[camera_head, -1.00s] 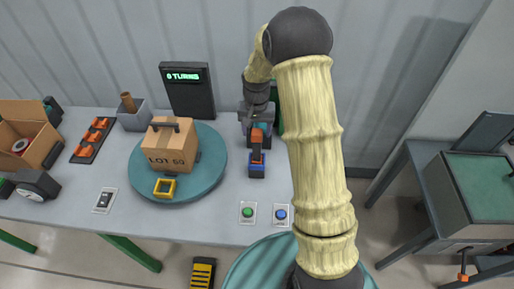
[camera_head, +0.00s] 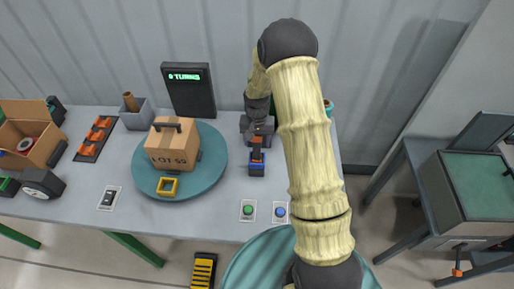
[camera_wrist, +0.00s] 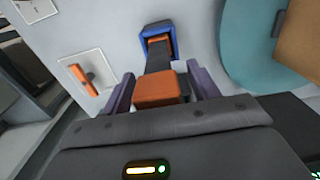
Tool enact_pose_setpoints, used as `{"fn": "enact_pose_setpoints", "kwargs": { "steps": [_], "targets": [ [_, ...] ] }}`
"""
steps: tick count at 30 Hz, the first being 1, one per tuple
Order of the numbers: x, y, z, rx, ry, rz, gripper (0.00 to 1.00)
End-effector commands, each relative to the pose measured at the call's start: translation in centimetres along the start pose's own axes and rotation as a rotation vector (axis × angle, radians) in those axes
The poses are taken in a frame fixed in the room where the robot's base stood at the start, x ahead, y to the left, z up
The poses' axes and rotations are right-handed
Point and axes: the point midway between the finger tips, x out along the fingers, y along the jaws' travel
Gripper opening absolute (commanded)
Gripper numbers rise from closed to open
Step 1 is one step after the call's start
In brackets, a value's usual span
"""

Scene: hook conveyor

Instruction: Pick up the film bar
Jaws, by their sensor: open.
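The film bar appears to be the upright dark bar with an orange block at its top (camera_wrist: 157,90) in the wrist view. Its lower end stands in a blue holder (camera_wrist: 144,42), which also shows in the head view (camera_head: 257,170) on the table right of the turntable. My gripper (camera_wrist: 160,86) is open, with one grey-purple finger on each side of the orange block. I cannot tell whether either finger touches it.
A carton (camera_head: 172,147) stands on the teal turntable (camera_head: 210,165), left of the holder. Plates with a green button (camera_head: 248,210) and a blue button (camera_head: 280,211) lie in front. A dark display (camera_head: 190,95) stands behind.

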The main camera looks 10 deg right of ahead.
Motion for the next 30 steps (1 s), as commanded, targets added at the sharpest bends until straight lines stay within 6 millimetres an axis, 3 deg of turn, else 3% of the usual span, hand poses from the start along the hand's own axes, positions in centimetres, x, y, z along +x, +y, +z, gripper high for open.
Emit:
{"fn": "enact_pose_setpoints", "kwargs": {
  "steps": [6,16,26,30],
  "targets": [
    [0.0,0.0,0.0,0.000,0.000,0.000,0.60],
    [0.0,0.0,0.0,0.000,0.000,0.000,0.00],
    [-0.2,0.0,-0.1,0.000,0.002,0.000,0.00],
    [-1.2,0.0,-0.1,-0.001,0.003,-0.001,0.00]
  ]
}}
